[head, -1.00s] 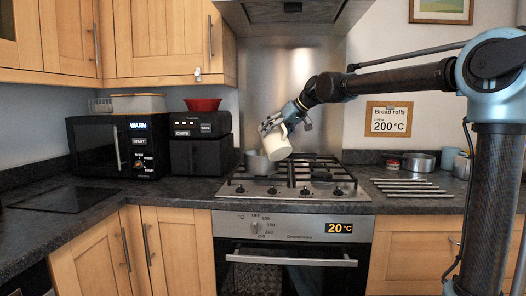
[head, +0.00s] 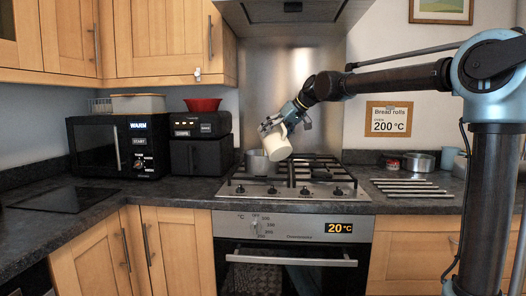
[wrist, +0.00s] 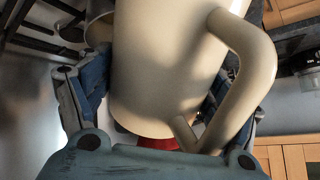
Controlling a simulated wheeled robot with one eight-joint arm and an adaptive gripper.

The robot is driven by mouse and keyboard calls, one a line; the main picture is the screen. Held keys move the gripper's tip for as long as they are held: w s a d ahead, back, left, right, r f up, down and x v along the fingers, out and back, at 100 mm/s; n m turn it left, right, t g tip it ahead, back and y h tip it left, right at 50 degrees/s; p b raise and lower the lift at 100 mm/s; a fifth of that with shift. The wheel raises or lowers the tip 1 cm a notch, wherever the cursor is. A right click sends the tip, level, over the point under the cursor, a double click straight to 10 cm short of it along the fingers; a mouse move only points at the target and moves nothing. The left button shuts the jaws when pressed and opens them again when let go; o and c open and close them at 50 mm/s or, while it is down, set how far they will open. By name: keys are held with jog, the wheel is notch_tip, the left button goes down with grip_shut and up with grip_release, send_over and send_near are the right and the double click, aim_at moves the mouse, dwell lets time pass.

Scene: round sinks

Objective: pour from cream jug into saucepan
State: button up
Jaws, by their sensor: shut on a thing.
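The cream jug (head: 277,144) is pale cream with a handle. It is tilted in the air above the hob, over and beside the saucepan (head: 260,162). The saucepan is grey metal and stands on the left rear of the hob. My gripper (head: 290,118) is shut on the jug. In the wrist view the cream jug (wrist: 160,70) fills the middle, its handle on the right, with blue fingers of my gripper (wrist: 150,105) on both sides. The jug's mouth and the saucepan's inside are hidden, and no liquid stream shows.
The gas hob (head: 300,192) has dark grates. A metal rack (head: 408,188) and another pot (head: 418,162) are on the right counter. A microwave (head: 118,146) and a black air fryer (head: 200,143) stand on the left. The extractor hood (head: 293,14) hangs above.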

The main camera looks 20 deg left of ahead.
aim_at(278, 129)
jog(key=shift+w+a+f+m+g+h, duration=0.15)
jog(key=shift+f+m+g+h, duration=0.2)
jog(key=shift+g+h, duration=0.35)
dwell(4.3)
jog(key=shift+s+d+r+t+y, duration=0.15)
jog(key=shift+r+t+y, duration=0.05)
jog(key=shift+t+y, duration=0.25)
jog(key=shift+s+d+r+t+y, duration=0.1)
jog(key=shift+d+r+t+y, duration=0.1)
jog(key=shift+t+y, duration=0.2)
notch_tip(278, 129, up, 2)
jog(key=shift+s+d+r+n+t+y, duration=0.1)
jog(key=shift+n+t+y, duration=0.2)
jog(key=shift+y, duration=0.15)
jog(key=shift+s+f+n+t+y, duration=0.15)
jog(key=shift+n+y, duration=0.1)
jog(key=shift+y, duration=0.15)
jog(key=shift+s+d+f+t+y, duration=0.3)
jog(key=shift+s+d+f+y, duration=0.15)
jog(key=shift+d+y, duration=0.2)
jog(key=shift+s+d+r+n+t+y, duration=0.3)
jog(key=shift+d+r+n+y, duration=0.15)
jog(key=shift+d+y, duration=0.1)
jog(key=shift+s+d+f+n+t+y, duration=0.25)
jog(key=shift+s+d+t+y, duration=0.2)
jog(key=shift+y, duration=0.55)
jog(key=shift+s+d+r+n+t+y, duration=0.35)
jog(key=shift+d+y, duration=0.1)
jog(key=shift+y, duration=0.25)
